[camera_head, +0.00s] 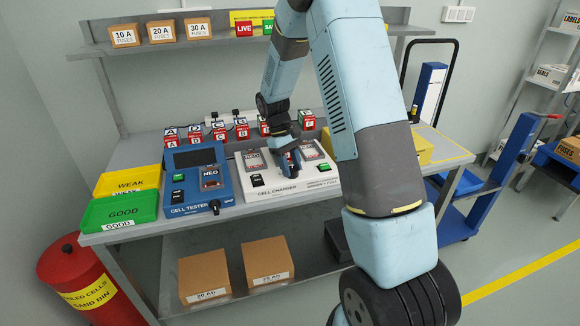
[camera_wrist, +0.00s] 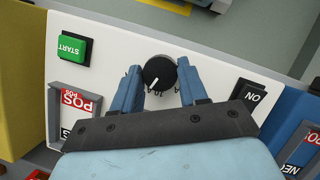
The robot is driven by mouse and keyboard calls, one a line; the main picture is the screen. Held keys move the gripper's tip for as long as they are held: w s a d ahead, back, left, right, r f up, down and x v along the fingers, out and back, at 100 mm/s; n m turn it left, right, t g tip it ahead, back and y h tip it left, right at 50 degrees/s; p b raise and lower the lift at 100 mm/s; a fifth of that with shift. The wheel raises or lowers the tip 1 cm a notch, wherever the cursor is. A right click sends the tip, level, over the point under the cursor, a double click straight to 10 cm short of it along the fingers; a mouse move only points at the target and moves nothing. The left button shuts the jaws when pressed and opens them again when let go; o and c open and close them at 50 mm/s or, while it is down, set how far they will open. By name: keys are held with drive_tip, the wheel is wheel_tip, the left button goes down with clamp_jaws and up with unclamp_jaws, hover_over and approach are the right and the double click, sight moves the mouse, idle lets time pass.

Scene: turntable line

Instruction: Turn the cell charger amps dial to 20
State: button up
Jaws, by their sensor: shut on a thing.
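The cell charger (camera_head: 278,189) is a white box with a sloped front on the bench, right of the blue cell tester. In the wrist view its amps dial (camera_wrist: 160,72) is a round black knob with a white pointer line, which points down and slightly left in the picture. My gripper (camera_wrist: 161,77) is shut on the dial, one blue finger on each side. In the head view my gripper (camera_head: 291,163) reaches down onto the charger's front and hides the dial. The scale marks around the dial are mostly covered, so the number pointed at is unclear.
In the wrist view a green START button (camera_wrist: 73,47) and a black ON switch (camera_wrist: 250,93) flank the dial. The cell tester (camera_head: 197,181) stands close left of the charger. Several lettered cells (camera_head: 219,130) stand behind. Green GOOD (camera_head: 120,210) and yellow WEAK trays sit at left.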

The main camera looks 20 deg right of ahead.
drive_tip(key=m, duration=0.2)
drive_tip(key=m+y, duration=0.1)
drive_tip(key=m, duration=0.1)
drive_tip(key=shift+w+d+m+y, duration=0.1)
drive_tip(key=shift+w+m+y, duration=0.05)
drive_tip(key=shift+m+y, duration=0.85)
drive_tip(key=shift+m, duration=1)
drive_tip(key=shift+d+m, duration=0.1)
drive_tip(key=shift+m, duration=0.2)
drive_tip(key=o, duration=1)
drive_tip(key=shift+o, duration=0.2)
drive_tip(key=v, duration=1.3)
drive_tip(key=shift+w+r, duration=0.2)
drive_tip(key=shift+w, duration=0.1)
drive_tip(key=shift+d+r, duration=0.1)
drive_tip(key=shift+d, duration=0.05)
